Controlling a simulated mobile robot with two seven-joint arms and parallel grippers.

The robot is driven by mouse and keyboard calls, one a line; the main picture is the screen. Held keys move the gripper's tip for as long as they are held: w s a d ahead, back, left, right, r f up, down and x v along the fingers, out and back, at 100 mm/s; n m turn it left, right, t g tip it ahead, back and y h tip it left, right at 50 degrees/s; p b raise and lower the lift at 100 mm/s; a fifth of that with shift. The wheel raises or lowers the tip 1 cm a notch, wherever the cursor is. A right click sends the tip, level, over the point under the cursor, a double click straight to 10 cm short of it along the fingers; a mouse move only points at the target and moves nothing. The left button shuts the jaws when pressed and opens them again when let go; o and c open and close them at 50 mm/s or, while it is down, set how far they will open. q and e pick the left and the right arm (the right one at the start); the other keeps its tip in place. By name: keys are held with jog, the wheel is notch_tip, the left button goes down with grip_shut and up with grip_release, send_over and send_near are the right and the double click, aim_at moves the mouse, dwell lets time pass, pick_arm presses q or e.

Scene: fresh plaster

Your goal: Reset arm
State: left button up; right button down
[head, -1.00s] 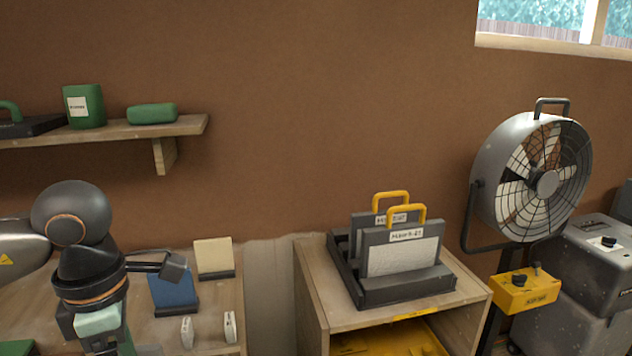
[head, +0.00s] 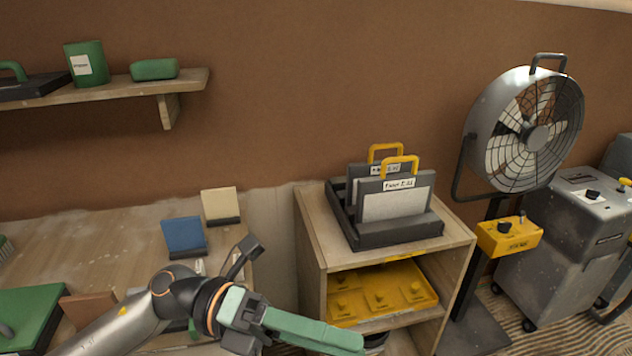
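My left arm comes in from the bottom left, over the front of the workbench. Its gripper (head: 335,339) points right, with long green fingers reaching in front of the shelf unit's lower left. The fingers overlap in this view, so the gap between them does not show. I see nothing clearly held in it. My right gripper is not in view.
A wooden unit (head: 311,255) carries a dark rack (head: 395,235) with yellow-handled panels; a yellow tray (head: 375,290) lies inside. Right of it stand a drum fan (head: 525,130) and a grey machine (head: 575,255). The workbench (head: 100,235) holds blue (head: 184,236) and cream (head: 220,203) blocks.

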pick_arm(q)
jog(key=w+r+n+t+h+p, duration=0.1)
jog(key=w+r+n+t+h, duration=0.2)
jog(key=w+n+t+h, duration=0.4)
jog(key=w+a+f+n+t+y+p, duration=0.1)
jog(key=w+a+f+n+t+y, duration=0.35)
jog(key=n+t, duration=0.5)
jog(key=w+a+f+n+t+y+p, duration=0.25)
jog(key=f+n+t+y, duration=0.4)
jog(key=n, duration=0.65)
jog(key=s+a+f+n+g+y, duration=0.1)
jog(key=s+a+f+n+y, duration=0.3)
jog(key=f, duration=0.4)
jog(key=s+a+f+n+g+y, duration=0.1)
jog(key=a+f+n+g+y, duration=0.1)
jog(key=a+f+n+y, duration=0.4)
jog(key=s+a+f+n+g+p, duration=0.2)
jog(key=s+f+n+g, duration=0.1)
jog(key=s+f, duration=0.9)
jog(key=shift+g+y, duration=0.4)
jog(key=shift+g, duration=0.3)
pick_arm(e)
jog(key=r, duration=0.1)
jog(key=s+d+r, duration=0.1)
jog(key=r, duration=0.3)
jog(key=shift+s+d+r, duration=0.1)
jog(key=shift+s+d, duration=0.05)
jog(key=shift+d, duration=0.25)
